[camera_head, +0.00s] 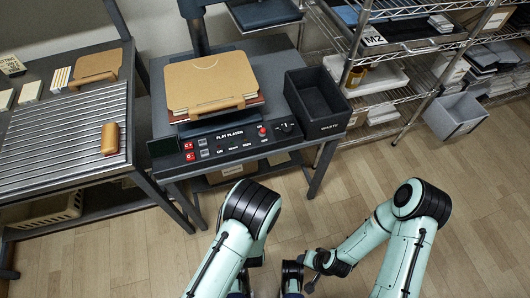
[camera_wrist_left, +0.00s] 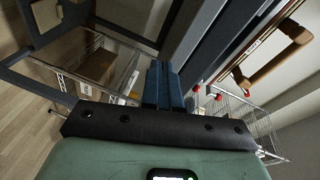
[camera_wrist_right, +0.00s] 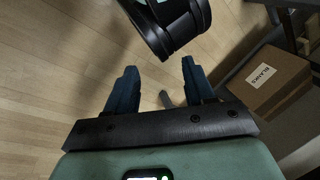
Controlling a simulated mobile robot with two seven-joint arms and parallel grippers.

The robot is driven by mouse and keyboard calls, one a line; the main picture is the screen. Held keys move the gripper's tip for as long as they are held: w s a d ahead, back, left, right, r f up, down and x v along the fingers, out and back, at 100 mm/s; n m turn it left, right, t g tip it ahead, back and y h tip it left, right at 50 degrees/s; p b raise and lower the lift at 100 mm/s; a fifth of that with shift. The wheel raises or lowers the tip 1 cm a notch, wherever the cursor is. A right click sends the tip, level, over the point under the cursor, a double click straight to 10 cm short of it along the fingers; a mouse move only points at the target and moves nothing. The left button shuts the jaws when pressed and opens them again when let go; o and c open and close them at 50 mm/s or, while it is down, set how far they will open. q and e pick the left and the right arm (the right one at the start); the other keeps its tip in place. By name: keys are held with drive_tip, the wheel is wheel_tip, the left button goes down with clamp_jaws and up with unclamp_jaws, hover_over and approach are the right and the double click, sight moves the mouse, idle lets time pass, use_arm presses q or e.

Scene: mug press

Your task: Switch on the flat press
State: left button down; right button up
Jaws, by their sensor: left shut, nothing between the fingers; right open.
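The flat press (camera_head: 225,138) stands on a dark table, its front panel marked FLAT PLATEN. A tan board with a handle (camera_head: 211,82) lies on top of it. The panel has a red button (camera_head: 262,131), a black knob (camera_head: 287,127), a dark display (camera_head: 162,147) and small red parts at its left end. In the left wrist view, my left gripper (camera_wrist_left: 164,86) is shut and empty, with a tan board and red parts beyond it to the right. In the right wrist view, my right gripper (camera_wrist_right: 158,84) is open and empty. In the head view, both arms are below the press, clear of the panel.
A black waste bin (camera_head: 317,103) stands right of the press. A ribbed table (camera_head: 65,122) with a tan roll-shaped object (camera_head: 109,139) is at left. Wire shelves (camera_head: 400,60) and a grey crate (camera_head: 455,115) are at right. A cardboard box (camera_wrist_right: 268,80) shows in the right wrist view.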

sight(264, 146)
use_arm(q)
drive_tip(key=d+r+m+t+h+b, duration=0.1)
drive_tip(key=d+r+m+t+b, duration=0.1)
drive_tip(key=d+r+m+t, duration=0.2)
wheel_tip(264, 146, up, 2)
drive_tip(key=shift+s+d+m+t+b, duration=0.35)
drive_tip(key=shift+d+t, duration=0.35)
drive_tip(key=shift+d, duration=0.45)
use_arm(e)
drive_tip(key=f, duration=0.2)
drive_tip(key=w+f, duration=0.1)
drive_tip(key=f, duration=0.1)
drive_tip(key=shift+d, duration=0.3)
use_arm(q)
drive_tip(key=shift+w, duration=0.15)
